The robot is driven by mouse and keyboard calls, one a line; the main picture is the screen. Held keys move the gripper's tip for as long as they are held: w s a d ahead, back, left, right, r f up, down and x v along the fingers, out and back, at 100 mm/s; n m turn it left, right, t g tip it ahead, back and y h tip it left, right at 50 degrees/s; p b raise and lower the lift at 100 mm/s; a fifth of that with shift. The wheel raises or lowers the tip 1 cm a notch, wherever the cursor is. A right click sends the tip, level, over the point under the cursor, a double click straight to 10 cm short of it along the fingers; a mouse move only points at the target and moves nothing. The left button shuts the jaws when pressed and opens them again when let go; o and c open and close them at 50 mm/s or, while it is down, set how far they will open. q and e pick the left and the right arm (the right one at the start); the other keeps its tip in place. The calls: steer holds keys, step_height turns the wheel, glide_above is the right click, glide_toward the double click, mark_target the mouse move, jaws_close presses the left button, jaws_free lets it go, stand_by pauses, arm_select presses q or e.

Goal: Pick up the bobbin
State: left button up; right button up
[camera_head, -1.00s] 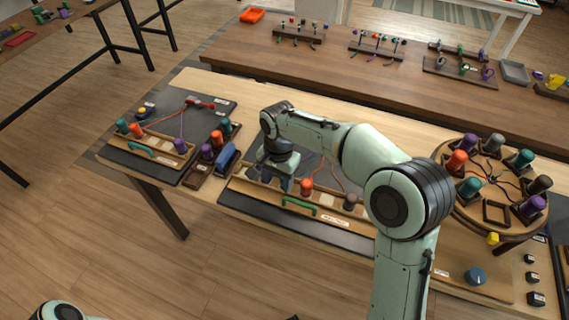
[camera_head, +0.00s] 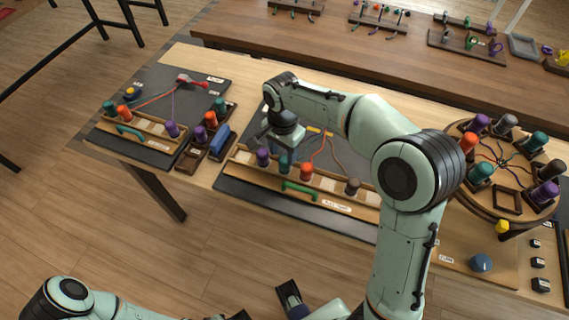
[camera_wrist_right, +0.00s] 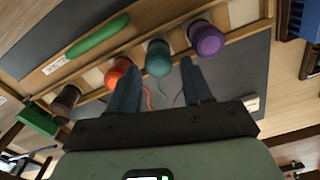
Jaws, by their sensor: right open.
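In the head view, a row of bobbins stands in a wooden rack (camera_head: 330,203) with a green handle: purple (camera_head: 263,157), teal (camera_head: 285,166), orange (camera_head: 306,172) and brown (camera_head: 352,187). My right gripper (camera_head: 280,148) is over the rack's left part, close behind the purple and teal bobbins; its fingertips are partly hidden. In the right wrist view, my right gripper (camera_wrist_right: 158,68) is open, its fingers pointing at the row. The teal bobbin (camera_wrist_right: 158,58) lies between the fingertip lines, with orange (camera_wrist_right: 118,73) and purple (camera_wrist_right: 206,40) on either side. Contact cannot be told. My left arm lies along the bottom edge.
A smaller rack (camera_head: 145,130) with bobbins and a red tool (camera_head: 188,79) stands at left. A round stand (camera_head: 503,207) with several bobbins is at right. A brown table (camera_head: 330,55) lies behind.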

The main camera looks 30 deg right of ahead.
mark_target(284, 159)
step_height(284, 159, down, 5)
steer(key=shift+d+r, duration=0.15)
steer(key=c, duration=0.8)
steer(key=shift+r, duration=0.1)
